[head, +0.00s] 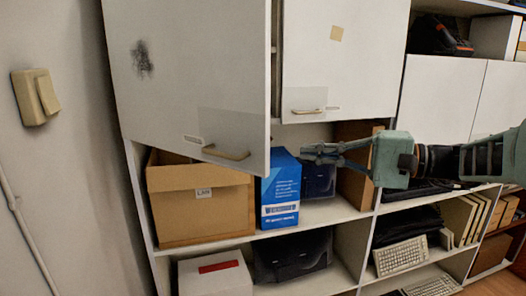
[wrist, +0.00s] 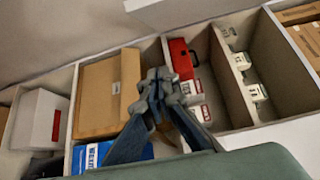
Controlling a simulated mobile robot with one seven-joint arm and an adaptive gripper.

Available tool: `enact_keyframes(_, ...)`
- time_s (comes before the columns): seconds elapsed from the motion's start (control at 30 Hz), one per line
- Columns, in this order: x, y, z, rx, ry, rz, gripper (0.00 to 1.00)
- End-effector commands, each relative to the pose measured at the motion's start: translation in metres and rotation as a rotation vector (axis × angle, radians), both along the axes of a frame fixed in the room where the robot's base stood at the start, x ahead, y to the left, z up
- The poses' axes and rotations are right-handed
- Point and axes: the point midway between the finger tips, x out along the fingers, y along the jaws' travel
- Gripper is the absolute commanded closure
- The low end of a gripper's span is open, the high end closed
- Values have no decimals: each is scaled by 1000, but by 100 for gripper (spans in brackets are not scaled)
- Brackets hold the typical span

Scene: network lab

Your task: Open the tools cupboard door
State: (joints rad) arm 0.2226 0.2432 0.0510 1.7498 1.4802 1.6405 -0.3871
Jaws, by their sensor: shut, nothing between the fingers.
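The left cupboard door (head: 185,75) stands partly open, its free right edge swung out towards me. It has a bar handle (head: 226,152) low on its front and a small label that I cannot read. The right cupboard door (head: 345,55) looks shut, with its own handle (head: 305,111). My gripper (head: 308,154) is shut and empty, just right of the open door's lower corner and apart from its handle. In the wrist view my gripper (wrist: 158,78) is in front of the shelves, and an open compartment shows a red case (wrist: 181,59) and several white-labelled items.
Below the doors, a cardboard box (head: 200,207) and a blue box (head: 281,190) stand on an open shelf. A white box (head: 215,275) and keyboards (head: 401,256) lie lower. A wall with a switch (head: 35,97) is at the left.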

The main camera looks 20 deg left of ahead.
Motion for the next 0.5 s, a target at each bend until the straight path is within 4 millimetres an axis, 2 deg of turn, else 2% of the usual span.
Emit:
enact_keyframes(0.1, -10, -14, 11, 31, -33, 30, 100)
enact_keyframes(0.23, -14, -13, 16, 41, -45, 43, 100)
enact_keyframes(0.37, -15, 4, 16, 41, -43, 47, 100)
enact_keyframes(0.5, -14, 33, 17, 41, -41, 47, 100)
